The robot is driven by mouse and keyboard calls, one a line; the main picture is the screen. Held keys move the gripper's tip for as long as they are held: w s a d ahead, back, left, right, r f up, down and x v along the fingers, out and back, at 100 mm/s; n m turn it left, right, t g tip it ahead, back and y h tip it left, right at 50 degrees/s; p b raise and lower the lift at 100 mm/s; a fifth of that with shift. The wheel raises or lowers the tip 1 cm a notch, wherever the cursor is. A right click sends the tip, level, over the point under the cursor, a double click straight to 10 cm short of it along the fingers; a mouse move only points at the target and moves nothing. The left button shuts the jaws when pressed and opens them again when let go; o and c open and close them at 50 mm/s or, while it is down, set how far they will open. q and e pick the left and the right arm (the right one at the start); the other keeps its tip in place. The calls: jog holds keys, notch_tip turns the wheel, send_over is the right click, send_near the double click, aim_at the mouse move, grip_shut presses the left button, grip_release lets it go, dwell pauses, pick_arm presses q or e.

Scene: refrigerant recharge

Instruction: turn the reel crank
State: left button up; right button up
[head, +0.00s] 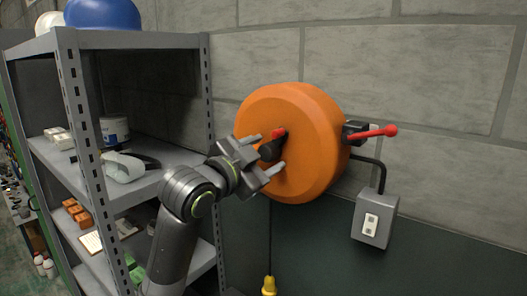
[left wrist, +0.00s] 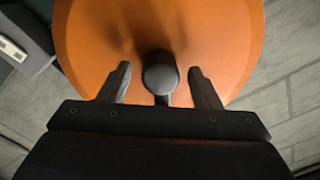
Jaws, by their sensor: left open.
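The round orange reel (head: 305,150) is mounted on the block wall and fills much of the left wrist view (left wrist: 90,45). Its dark crank handle (head: 268,151) sticks out from the reel's face, with a red piece (head: 278,133) beside it. My left gripper (head: 267,153) is open in front of the reel, one finger on each side of the handle. In the left wrist view the handle's rounded black end (left wrist: 160,74) lies between the two spread fingertips (left wrist: 160,70), with a visible gap on both sides. My right gripper is out of view.
A red-knobbed lever (head: 372,132) sticks out at the reel's right side. A grey switch box (head: 374,220) sits below it. A metal shelf unit (head: 75,120) with several items stands left, close to my left arm. A yellow fitting (head: 269,286) shows below the reel.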

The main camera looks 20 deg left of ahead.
pick_arm(q)
jog(key=shift+w, duration=0.1)
jog(key=c, duration=1)
